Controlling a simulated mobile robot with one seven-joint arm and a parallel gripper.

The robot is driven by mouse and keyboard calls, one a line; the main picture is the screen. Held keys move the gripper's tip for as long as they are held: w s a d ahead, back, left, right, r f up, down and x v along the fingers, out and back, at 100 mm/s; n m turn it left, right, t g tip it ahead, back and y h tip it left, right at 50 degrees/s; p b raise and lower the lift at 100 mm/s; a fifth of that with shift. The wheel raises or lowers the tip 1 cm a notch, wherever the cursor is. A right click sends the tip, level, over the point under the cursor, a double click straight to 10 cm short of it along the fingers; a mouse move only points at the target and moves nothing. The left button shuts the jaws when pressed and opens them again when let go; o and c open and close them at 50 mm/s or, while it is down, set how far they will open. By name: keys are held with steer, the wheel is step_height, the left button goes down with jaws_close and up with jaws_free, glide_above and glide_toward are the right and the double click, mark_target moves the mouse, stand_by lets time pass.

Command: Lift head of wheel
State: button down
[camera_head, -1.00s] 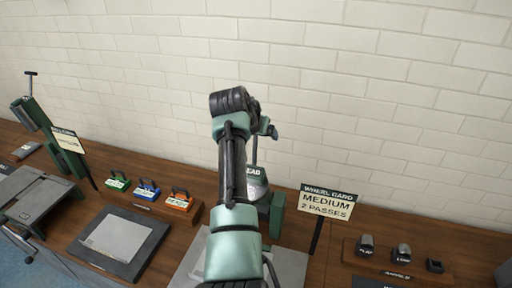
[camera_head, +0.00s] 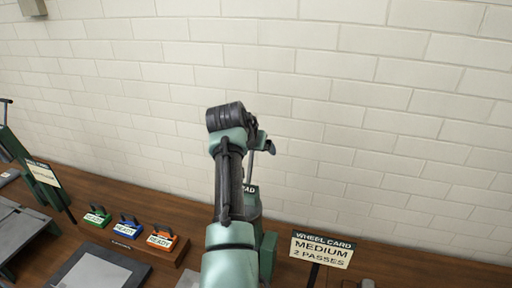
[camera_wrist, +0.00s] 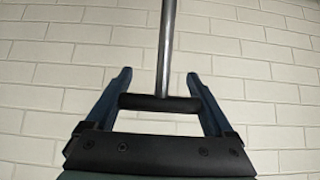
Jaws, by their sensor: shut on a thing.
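My gripper (camera_head: 262,145) is raised above the bench in front of the wall in the head view. In the wrist view my gripper (camera_wrist: 157,78) is shut on a dark crossbar handle (camera_wrist: 160,103), which lies between its two fingers. A metal rod (camera_wrist: 166,45) runs from the handle. In the head view the rod leads down to the green wheel head (camera_head: 250,205), whose label is partly hidden behind my arm. A green upright part (camera_head: 268,255) stands just below and to the right of it. Most of the wheel's base is hidden by my arm.
A wheel card sign (camera_head: 322,250) reading "MEDIUM 2 PASSES" stands to the right. Green, blue and orange blocks (camera_head: 128,225) sit in a wooden holder at left. A grey plate (camera_head: 100,272) lies in front of them. The air before the wall is clear.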

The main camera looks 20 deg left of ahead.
steer(key=shift+s+d+f, duration=0.1)
steer(key=shift+s+f, duration=0.15)
steer(key=shift+f, duration=0.45)
jaws_free()
steer(key=b+v, duration=0.4)
steer(key=v, duration=0.8)
steer(key=shift+r+b, duration=0.3)
steer(key=shift+r, duration=0.2)
steer(key=shift+w, duration=0.15)
steer(key=s+d+r+t+y, duration=0.1)
steer(key=d+r+t, duration=0.3)
steer(key=r, duration=0.2)
steer(key=s+d+r+t+y, duration=0.1)
steer(key=s+d+r+t, duration=0.1)
steer(key=d+r+t, duration=0.4)
steer(key=s+d+r+t, duration=0.3)
steer(key=s+r, duration=0.4)
steer(key=s, duration=0.3)
steer(key=s+d+r+t+h+b, duration=0.1)
steer(key=s+d+r+t, duration=0.2)
steer(key=s, duration=0.7)
step_height(320, 180, up, 5)
steer(key=shift+f+t+h, duration=0.2)
steer(key=shift+t+h, duration=0.1)
steer(key=shift+t, duration=0.8)
